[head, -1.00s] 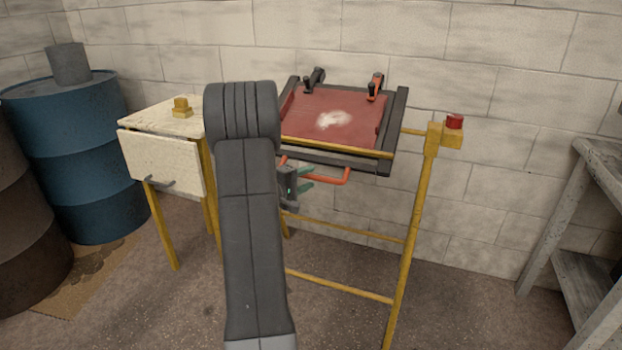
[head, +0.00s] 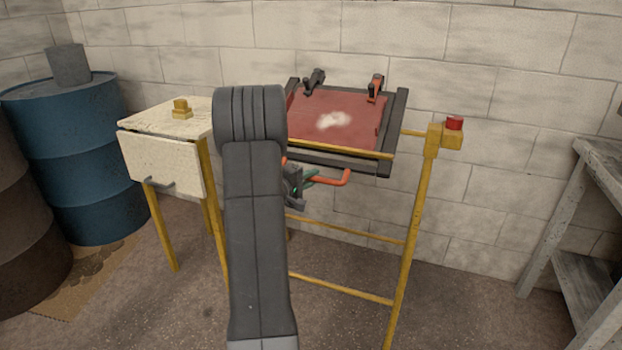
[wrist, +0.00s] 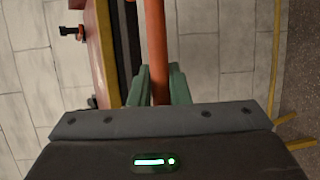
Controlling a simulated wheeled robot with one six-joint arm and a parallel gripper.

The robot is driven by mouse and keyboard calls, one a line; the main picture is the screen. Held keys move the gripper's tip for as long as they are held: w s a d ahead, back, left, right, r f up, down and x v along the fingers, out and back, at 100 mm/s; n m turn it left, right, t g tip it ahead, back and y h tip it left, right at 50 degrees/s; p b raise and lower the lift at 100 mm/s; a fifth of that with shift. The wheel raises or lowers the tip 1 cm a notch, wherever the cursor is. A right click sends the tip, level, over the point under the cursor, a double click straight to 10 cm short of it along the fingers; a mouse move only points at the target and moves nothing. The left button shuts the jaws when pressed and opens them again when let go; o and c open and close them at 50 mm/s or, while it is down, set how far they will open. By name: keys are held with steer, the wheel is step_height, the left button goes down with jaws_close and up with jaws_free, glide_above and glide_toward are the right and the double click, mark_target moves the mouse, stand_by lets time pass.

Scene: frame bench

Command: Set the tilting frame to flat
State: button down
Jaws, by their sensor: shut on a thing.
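The tilting frame (head: 400,112) has dark rails around a red panel (head: 345,132) with a pale patch. It hangs tilted on a yellow stand, its near edge lower than its far edge. An orange-red handle (head: 335,181) sticks out from its near edge. My gripper (head: 310,178) is at this handle, partly hidden by my arm in the head view. In the wrist view the green fingers (wrist: 159,88) are shut on the handle (wrist: 156,45), one on each side of the bar.
A cream cabinet (head: 160,160) stands left, a grey bench (head: 590,200) right.

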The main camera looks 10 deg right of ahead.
step_height(320, 180, up, 12)
steer(key=s+a+n+g+y+p, duration=0.1)
steer(key=g+y+p, duration=0.1)
steer(key=p, duration=0.7)
steer(key=shift+s+g+y+p, duration=0.25)
steer(key=shift+g+y+p, duration=0.05)
steer(key=shift+y+p, duration=0.1)
steer(key=shift+r, duration=0.15)
steer(key=c, duration=1.5)
jaws_free()
steer(key=shift+o, duration=0.7)
steer(key=v, duration=1.3)
steer(key=shift+s+a+p, duration=0.2)
steer(key=shift+a+p, duration=0.1)
steer(key=shift+p, duration=0.1)
